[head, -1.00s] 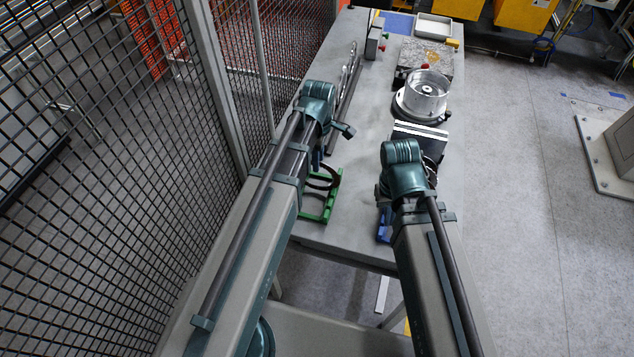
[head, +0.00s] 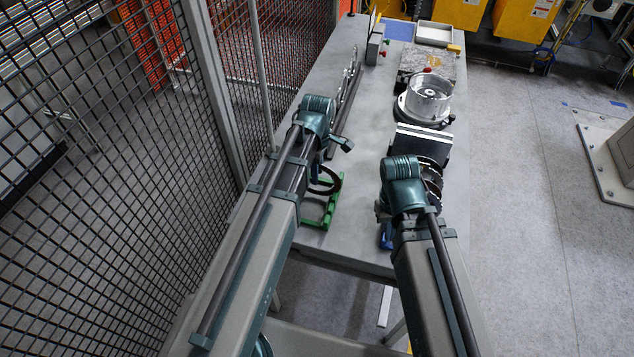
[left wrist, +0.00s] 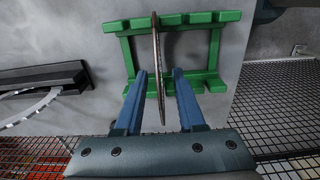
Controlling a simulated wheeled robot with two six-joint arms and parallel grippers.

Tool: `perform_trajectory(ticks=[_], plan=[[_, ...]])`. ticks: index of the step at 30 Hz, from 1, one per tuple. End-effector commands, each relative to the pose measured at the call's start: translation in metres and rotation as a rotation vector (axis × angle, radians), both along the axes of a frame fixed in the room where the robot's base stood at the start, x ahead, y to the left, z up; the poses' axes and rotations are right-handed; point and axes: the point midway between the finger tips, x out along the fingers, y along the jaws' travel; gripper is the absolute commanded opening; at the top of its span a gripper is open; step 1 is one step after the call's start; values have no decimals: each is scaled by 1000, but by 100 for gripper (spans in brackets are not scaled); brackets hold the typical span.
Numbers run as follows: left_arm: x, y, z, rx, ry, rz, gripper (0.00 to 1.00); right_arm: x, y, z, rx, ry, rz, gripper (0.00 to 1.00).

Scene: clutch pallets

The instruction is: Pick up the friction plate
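In the left wrist view a thin brown friction plate (left wrist: 156,50) stands upright, edge-on, in a green pallet (left wrist: 200,18). My left gripper (left wrist: 159,82) is open, with one blue finger on each side of the plate and a gap visible on both sides. In the head view the plate shows as a dark ring (head: 333,186) over the green pallet (head: 334,212), partly hidden by my left wrist. My right wrist (head: 402,180) is over the right side of the table; its fingers are hidden beneath it.
Several shiny ring plates (head: 432,178) stand by my right wrist, with a blue part (head: 387,236) below it. A dark rack (head: 345,105) lies along the left. A mesh fence (head: 110,200) borders the table's left side.

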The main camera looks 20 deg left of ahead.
Motion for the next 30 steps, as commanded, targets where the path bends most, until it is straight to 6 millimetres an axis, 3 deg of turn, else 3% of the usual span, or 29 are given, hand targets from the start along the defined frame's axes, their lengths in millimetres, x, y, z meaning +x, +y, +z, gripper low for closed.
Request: perform_trajectory(ticks=[2,8,30], plan=[[0,0,1,0,0,0,37,0,0,1,0,0,0,0],[0,0,1,0,0,0,1,0,0,1,0,0,0,0],[0,0,1,0,0,0,0,0,0,1,0,0,0,0]])
